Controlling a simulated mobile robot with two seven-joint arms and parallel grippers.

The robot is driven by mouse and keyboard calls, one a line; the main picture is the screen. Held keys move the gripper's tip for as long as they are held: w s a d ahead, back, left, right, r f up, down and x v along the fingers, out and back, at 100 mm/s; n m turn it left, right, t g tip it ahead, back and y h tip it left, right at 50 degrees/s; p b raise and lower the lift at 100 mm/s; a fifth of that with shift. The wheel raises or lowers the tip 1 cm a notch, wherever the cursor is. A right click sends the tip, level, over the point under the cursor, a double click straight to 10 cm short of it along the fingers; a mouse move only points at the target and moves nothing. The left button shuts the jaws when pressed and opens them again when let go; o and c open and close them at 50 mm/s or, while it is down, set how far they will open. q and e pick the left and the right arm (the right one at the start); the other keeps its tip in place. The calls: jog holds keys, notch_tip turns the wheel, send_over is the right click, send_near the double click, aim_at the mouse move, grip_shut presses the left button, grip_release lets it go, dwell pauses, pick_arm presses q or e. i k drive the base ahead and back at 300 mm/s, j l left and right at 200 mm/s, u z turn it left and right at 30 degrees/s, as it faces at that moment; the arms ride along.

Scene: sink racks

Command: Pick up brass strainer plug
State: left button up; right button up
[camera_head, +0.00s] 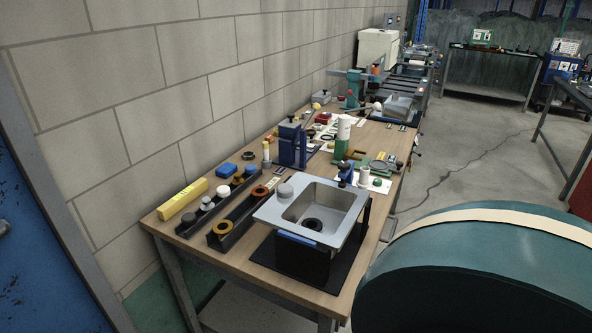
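A brass-coloured round piece with a dark centre (222,228) sits at the near end of the right dark rack (241,213). It looks like the brass strainer plug, but it is small in view. A smaller orange-brown piece (189,217) sits at the near end of the left dark rack (184,232), and an orange-brown ring (260,191) lies at the far end of the right rack. A grey sink (354,196) with a black drain ring (312,224) stands right of the racks. Neither of my grippers is in view.
A yellow box (182,199) lies left of the racks by the block wall. Fixtures crowd the far bench. A large teal rounded form (480,275) fills the lower right.

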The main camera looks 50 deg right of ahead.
aim_at(238, 180)
jog(key=i+z, duration=0.15)
jog(key=z, duration=0.25)
jog(key=i+j+z, duration=0.1)
jog(key=z, duration=0.25)
jog(key=j+z, duration=0.2)
jog(key=z, duration=0.2)
jog(key=i+j+z, duration=0.15)
jog(key=z, duration=0.25)
